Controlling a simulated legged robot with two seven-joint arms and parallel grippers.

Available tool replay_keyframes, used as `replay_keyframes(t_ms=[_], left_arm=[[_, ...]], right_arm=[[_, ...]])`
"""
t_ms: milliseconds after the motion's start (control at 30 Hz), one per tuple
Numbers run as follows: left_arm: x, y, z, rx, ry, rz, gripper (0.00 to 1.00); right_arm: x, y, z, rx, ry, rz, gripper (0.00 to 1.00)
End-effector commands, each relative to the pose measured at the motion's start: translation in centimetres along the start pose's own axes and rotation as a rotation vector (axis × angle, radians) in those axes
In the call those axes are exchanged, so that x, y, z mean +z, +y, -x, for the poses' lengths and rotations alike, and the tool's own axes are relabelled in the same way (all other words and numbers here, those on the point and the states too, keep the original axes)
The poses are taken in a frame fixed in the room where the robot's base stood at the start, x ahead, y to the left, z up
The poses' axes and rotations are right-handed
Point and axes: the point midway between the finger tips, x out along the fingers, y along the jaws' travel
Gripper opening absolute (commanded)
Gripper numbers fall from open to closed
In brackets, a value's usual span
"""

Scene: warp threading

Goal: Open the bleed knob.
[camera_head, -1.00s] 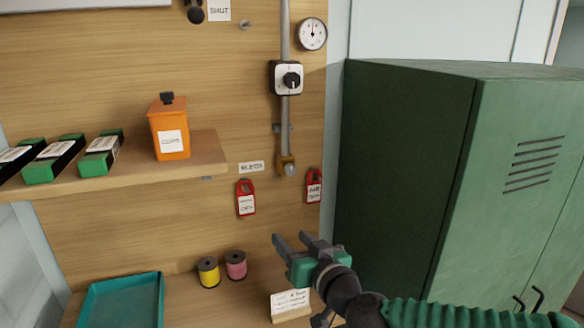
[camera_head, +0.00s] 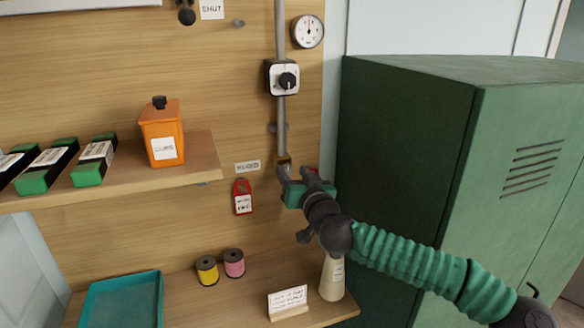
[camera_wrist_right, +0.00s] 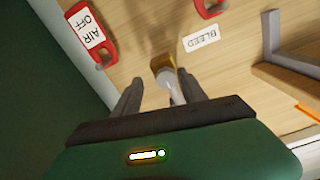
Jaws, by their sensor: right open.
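My right gripper (camera_head: 294,173) is open and right at the fitting, hiding most of the knob in the head view. I cannot tell whether the fingers touch the knob. My left gripper is not in view.
A red CO2-like tag (camera_head: 243,197) hangs left of the gripper. A red AIR OFF tag (camera_wrist_right: 92,35) hangs close beside it in the wrist view. A green cabinet (camera_head: 410,160) stands right. A shelf with an orange tin (camera_head: 162,135) is left; spools and a card stand below.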

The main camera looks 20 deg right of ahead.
Motion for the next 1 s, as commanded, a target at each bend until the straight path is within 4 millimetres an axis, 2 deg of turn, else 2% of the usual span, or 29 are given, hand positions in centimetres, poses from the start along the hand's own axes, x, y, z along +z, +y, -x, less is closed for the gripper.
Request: replay_keyframes(t_ms=[100, 333, 700, 1000], left_arm=[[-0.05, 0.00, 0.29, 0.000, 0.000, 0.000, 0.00], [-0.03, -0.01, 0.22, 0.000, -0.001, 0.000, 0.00], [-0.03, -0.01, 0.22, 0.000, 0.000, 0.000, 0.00], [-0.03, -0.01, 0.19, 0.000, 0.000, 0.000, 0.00]], right_arm=[[0.06, -0.17, -0.77, -0.001, -0.001, 0.000, 0.49], [0.19, -0.33, -0.92, -0.001, -0.002, 0.003, 0.49], [0.13, -0.15, -0.84, -0.003, -0.001, 0.001, 0.01], [0.08, 0.08, -0.82, 0.002, 0.000, -0.008, 0.00]])
